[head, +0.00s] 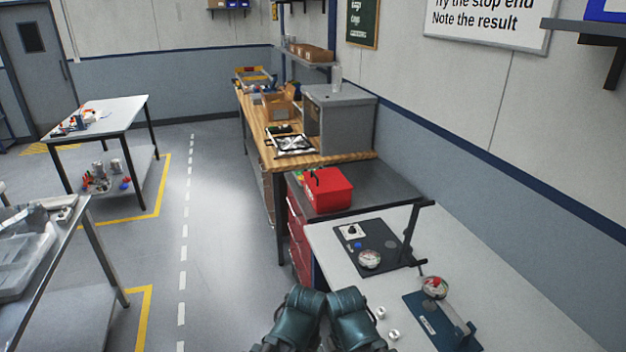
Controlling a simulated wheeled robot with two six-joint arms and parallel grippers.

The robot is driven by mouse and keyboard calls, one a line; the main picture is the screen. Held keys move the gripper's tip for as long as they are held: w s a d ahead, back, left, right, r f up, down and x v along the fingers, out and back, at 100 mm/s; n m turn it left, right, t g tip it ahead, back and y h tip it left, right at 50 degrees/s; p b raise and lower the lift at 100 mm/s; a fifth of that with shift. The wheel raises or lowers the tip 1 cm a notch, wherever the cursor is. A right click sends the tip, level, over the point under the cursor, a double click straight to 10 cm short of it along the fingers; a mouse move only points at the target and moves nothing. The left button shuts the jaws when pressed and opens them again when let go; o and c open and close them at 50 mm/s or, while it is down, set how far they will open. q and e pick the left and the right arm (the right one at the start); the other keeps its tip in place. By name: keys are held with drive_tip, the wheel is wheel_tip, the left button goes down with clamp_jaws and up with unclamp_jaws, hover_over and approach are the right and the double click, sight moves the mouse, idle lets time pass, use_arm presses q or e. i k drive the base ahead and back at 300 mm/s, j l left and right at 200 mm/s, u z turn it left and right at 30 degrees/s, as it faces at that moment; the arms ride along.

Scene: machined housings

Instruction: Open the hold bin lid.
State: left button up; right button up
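A red box with a lid (328,190), which looks like the hold bin, stands on the dark grey top of a cabinet ahead of me. Its lid appears closed, and a black handle shows at its left side. Small green and red items lie just left of it. Two teal links of my arms show at the bottom centre, well short of the box. Neither gripper can be made out, and nothing of mine touches the box.
A white bench (345,262) in front holds gauges (369,259) on dark plates and a black upright stand. A wooden workbench (338,160) with a grey case (340,115) stands behind the box. Clear floor (215,230) lies to the left, with tables beyond it.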

sight(326, 181)
drive_tip(key=i+j, duration=0.45)
drive_tip(key=i, duration=0.15)
drive_tip(key=i+j, duration=0.45)
drive_tip(key=i, duration=0.15)
drive_tip(key=i+j, duration=0.45)
drive_tip(key=i, duration=0.15)
drive_tip(key=z, duration=1)
drive_tip(key=i+j, duration=0.05)
drive_tip(key=j, duration=0.05)
